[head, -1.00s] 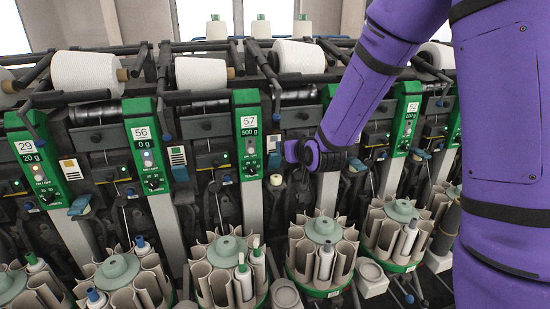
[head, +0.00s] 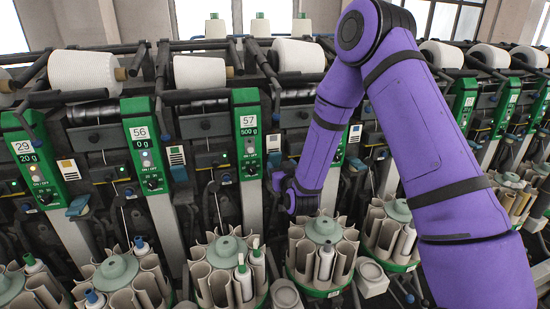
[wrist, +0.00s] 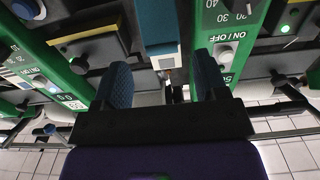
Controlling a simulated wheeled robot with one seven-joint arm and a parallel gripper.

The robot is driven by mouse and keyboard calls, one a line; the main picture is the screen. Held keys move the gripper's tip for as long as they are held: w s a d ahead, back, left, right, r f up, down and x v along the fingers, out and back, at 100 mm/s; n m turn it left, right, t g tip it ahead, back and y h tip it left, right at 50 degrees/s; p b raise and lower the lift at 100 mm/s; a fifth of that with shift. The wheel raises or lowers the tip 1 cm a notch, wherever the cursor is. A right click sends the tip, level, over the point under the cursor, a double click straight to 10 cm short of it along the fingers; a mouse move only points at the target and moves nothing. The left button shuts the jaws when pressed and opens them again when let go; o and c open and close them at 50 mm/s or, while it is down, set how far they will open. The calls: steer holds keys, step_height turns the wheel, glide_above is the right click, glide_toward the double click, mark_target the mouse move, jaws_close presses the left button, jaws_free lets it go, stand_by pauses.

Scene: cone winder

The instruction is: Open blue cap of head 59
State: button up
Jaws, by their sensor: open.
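My gripper (head: 290,190) is in front of the machine, low and to the right of the green panel marked 57 (head: 248,130). In the wrist view its two dark teal fingers (wrist: 162,68) are apart with nothing held between them. A blue cap-like part (wrist: 160,28) with a pale block at its end lies ahead of the gap between the fingers; I cannot tell whether they touch it. A green panel (wrist: 230,40) with ON/OFF lettering is close beside the right finger. No 59 is readable; the panel (head: 340,150) right of 57 is mostly behind my arm.
Panels 56 (head: 145,145) and 29 (head: 35,155) stand to the left. Round bobbin magazines (head: 228,275) line the front below, one of them (head: 320,262) just under my gripper. White yarn cones (head: 200,72) lie along the top.

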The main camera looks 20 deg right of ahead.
mark_target(275, 158)
steer(key=w, duration=0.7)
steer(key=shift+w, duration=0.1)
steer(key=c, duration=0.9)
steer(key=shift+s+f+t, duration=0.3)
steer(key=shift+s+t, duration=0.15)
steer(key=shift+t, duration=0.35)
steer(key=shift+s+f+t, duration=0.3)
steer(key=shift+s+t, duration=0.1)
steer(key=shift+t, duration=0.4)
steer(key=shift+c, duration=0.2)
steer(key=o, duration=0.9)
steer(key=shift+o, duration=0.2)
steer(key=shift+s, duration=0.1)
steer(key=v, duration=1)
steer(key=shift+s, duration=0.3)
